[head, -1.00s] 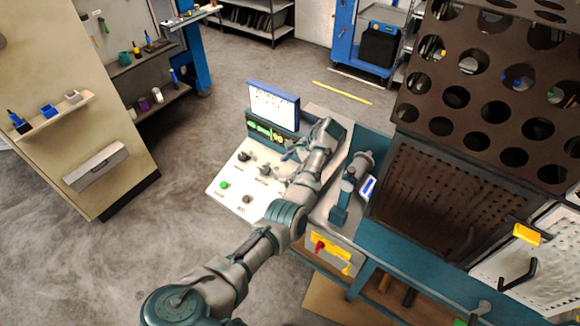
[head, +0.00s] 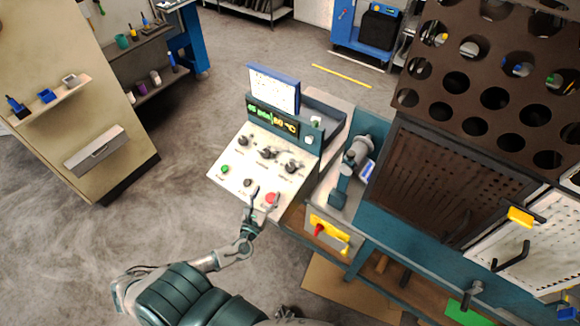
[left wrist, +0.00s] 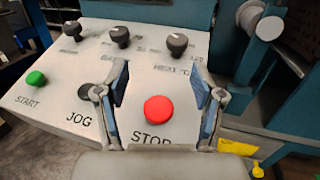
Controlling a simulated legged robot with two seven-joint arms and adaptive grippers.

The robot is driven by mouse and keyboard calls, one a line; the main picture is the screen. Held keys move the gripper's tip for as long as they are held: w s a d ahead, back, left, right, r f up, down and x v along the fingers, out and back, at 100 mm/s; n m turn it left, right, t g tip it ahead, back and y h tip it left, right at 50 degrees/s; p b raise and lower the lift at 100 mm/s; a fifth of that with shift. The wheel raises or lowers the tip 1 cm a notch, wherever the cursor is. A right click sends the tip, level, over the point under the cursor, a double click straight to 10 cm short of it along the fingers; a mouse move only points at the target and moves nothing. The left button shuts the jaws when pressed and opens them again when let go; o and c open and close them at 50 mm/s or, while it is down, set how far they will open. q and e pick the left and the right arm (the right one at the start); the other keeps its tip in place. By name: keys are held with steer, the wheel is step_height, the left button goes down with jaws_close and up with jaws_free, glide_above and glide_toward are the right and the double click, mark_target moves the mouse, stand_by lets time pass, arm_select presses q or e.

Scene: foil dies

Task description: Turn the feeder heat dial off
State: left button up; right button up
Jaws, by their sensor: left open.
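The white control panel (head: 228,172) carries three black dials in a back row: left (head: 243,141), middle (head: 268,153) and right (head: 291,168). In the left wrist view they are the left dial (left wrist: 71,29), middle dial (left wrist: 120,36) and right dial (left wrist: 177,44). The right dial's label seems to end in °C, but I cannot tell for sure which one is feeder heat. My left gripper (head: 265,196) is open and empty at the panel's front edge. In the left wrist view its fingers (left wrist: 158,100) stand either side of the red STOP button (left wrist: 159,110), short of the dials.
The green START button (head: 225,169) and black JOG button (head: 248,183) sit in the front row. A lit display (head: 270,121) stands behind the dials. A grey and teal device (head: 352,165) and a yellow plate with a red switch (head: 328,234) are at the right.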

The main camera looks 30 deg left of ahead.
mark_target(289, 169)
arm_select(q)
steer(key=shift+s+d+f+m+h, duration=0.2)
steer(key=shift+s+d+m+h, duration=0.15)
steer(key=shift+d, duration=0.25)
steer(key=shift+s+d+f+m+h, duration=0.2)
steer(key=shift+s+d+m+h, duration=0.05)
steer(key=shift+s+d, duration=0.25)
steer(key=shift+d, duration=0.35)
steer(key=w, duration=0.5)
steer(key=w+a, duration=0.1)
steer(key=w, duration=0.5)
steer(key=w+a+p, duration=0.1)
steer(key=w, duration=0.5)
steer(key=shift+w+f, duration=0.15)
steer(key=shift+a, duration=0.15)
steer(key=shift+a, duration=0.1)
steer(key=c, duration=1.2)
steer(key=shift+o, duration=0.2)
